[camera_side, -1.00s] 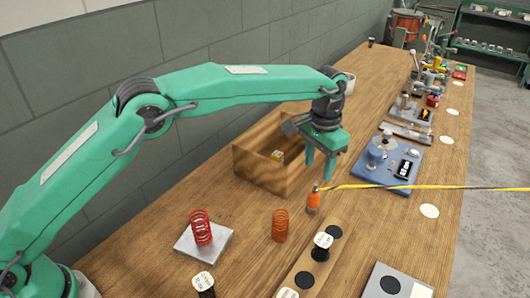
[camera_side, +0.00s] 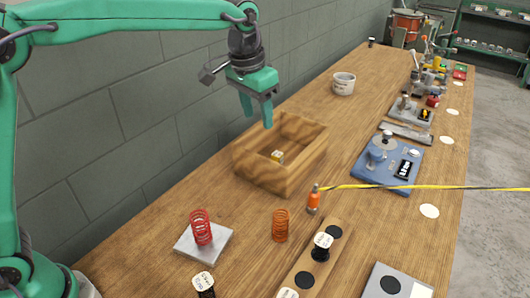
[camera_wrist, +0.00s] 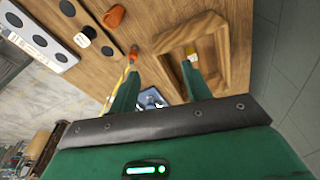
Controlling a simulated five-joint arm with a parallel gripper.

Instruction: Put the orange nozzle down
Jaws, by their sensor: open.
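The orange nozzle (camera_side: 314,199) stands upright on the wooden bench, right of the wooden box, with a yellow-and-black strip running right from near its top. It also shows in the wrist view (camera_wrist: 133,54), partly behind a finger. My gripper (camera_side: 257,116) is open and empty, raised above the far left edge of the wooden box and well apart from the nozzle. In the wrist view my two fingers (camera_wrist: 158,85) are spread apart with nothing between them.
The open wooden box (camera_side: 250,173) holds a small yellow-and-white item (camera_side: 277,156). An orange spring (camera_side: 280,226), a red spring (camera_side: 200,228) on a metal plate, and a wooden strip (camera_side: 304,272) with black discs lie nearer. A blue fixture (camera_side: 375,176) stands right. A white cup (camera_side: 343,84) stands behind.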

